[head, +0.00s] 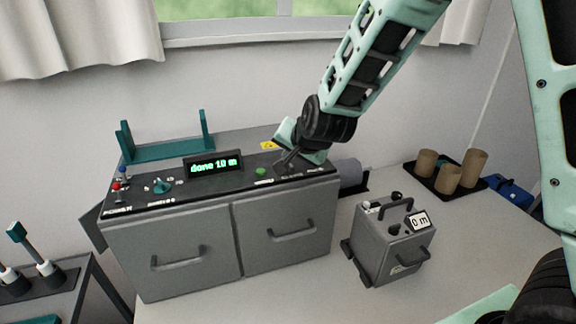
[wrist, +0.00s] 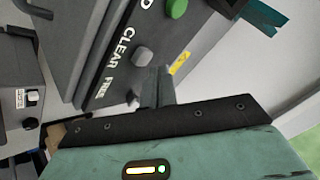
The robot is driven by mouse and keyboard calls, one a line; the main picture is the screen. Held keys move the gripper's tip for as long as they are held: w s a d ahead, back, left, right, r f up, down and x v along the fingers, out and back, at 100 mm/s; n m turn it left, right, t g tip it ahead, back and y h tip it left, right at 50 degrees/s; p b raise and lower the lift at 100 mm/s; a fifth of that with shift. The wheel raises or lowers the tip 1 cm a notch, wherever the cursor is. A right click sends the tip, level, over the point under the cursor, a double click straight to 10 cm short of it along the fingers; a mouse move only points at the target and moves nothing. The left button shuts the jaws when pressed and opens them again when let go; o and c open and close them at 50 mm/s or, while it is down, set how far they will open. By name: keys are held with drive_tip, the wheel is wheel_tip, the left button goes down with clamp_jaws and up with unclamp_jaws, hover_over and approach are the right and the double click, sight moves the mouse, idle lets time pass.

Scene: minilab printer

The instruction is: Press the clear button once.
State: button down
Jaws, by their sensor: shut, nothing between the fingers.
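The clear button in the wrist view is a round grey button (wrist: 144,57) beside the white word "CLEAR" on a dark panel. My gripper (wrist: 157,75) is shut and empty, with its fingertips right beside this button; I cannot tell whether they touch it. In the head view my gripper (head: 287,160) is over the right end of the machine's black control panel (head: 222,183) and hides the clear button there. The panel's display (head: 213,164) reads "done 10 m" in green.
A green button (head: 261,171) is left of my gripper on the panel. A teal rack (head: 165,150) stands behind the panel. A grey box with a handle (head: 385,250) showing "0 m" stands to the right. A tray with brown rolls (head: 427,165) is at the back right.

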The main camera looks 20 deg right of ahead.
sight(290, 172)
drive_tip(key=shift+f+b, duration=0.4)
drive_tip(key=shift+f, duration=0.05)
drive_tip(key=shift+f+b, duration=0.45)
idle(0.6)
drive_tip(key=shift+r, duration=0.1)
drive_tip(key=shift+r+p, duration=0.8)
drive_tip(key=shift+r, duration=0.05)
wheel_tip(290, 172, up, 5)
drive_tip(key=p, duration=0.4)
idle(0.8)
